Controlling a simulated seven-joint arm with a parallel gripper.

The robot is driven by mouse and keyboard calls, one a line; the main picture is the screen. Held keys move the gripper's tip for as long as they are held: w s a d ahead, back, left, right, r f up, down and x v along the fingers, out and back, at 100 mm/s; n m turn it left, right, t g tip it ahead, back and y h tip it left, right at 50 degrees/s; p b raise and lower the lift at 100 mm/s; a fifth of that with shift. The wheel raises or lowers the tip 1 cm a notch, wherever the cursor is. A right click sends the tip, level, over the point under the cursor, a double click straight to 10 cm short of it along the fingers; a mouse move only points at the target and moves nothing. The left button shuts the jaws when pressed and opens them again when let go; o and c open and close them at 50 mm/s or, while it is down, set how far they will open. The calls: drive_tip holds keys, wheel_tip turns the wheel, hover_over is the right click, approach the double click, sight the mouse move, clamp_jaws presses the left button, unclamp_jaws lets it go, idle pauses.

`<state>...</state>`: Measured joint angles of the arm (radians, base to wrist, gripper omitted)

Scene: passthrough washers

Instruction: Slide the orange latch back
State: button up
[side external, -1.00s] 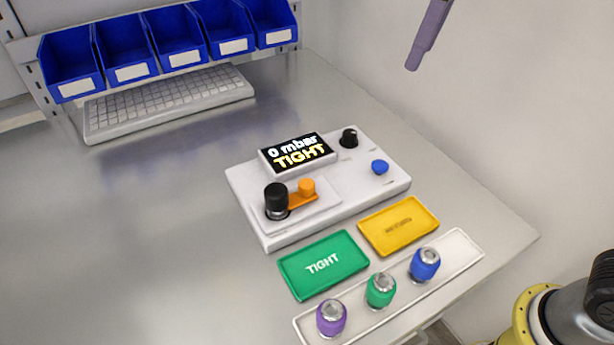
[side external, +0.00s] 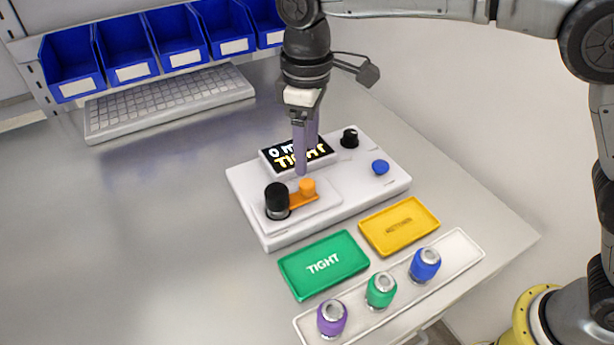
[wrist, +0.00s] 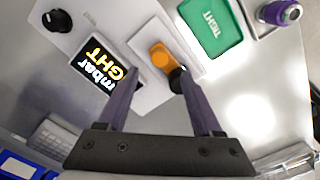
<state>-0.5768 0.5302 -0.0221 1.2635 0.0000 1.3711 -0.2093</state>
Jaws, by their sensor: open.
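The orange latch (side external: 304,196) with its round knob sits on the raised plate of the white test device (side external: 352,203), beside a black cylinder (side external: 276,200). In the wrist view the orange latch (wrist: 161,56) lies ahead of and between my fingers, touching or close to the black part. My gripper (side external: 304,168) is open and empty, pointing down just behind the knob in the side view. It hides part of the display (side external: 297,154), which reads TIGHT. In the wrist view my gripper (wrist: 160,90) shows two purple fingers spread apart. Whether a finger touches the latch cannot be told.
A black dial (side external: 349,138) and a blue button (side external: 380,167) are on the device. In front lie a green TIGHT tray (side external: 300,285), a yellow tray (side external: 399,226) and a white tray (side external: 461,250) with purple, green and blue fittings. A keyboard (side external: 168,102) and blue bins stand behind.

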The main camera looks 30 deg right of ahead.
sight(307, 183)
wheel_tip(307, 183, down, 7)
drive_tip(key=shift+f, duration=0.2)
idle(0.3)
clamp_jaws()
idle(1.3)
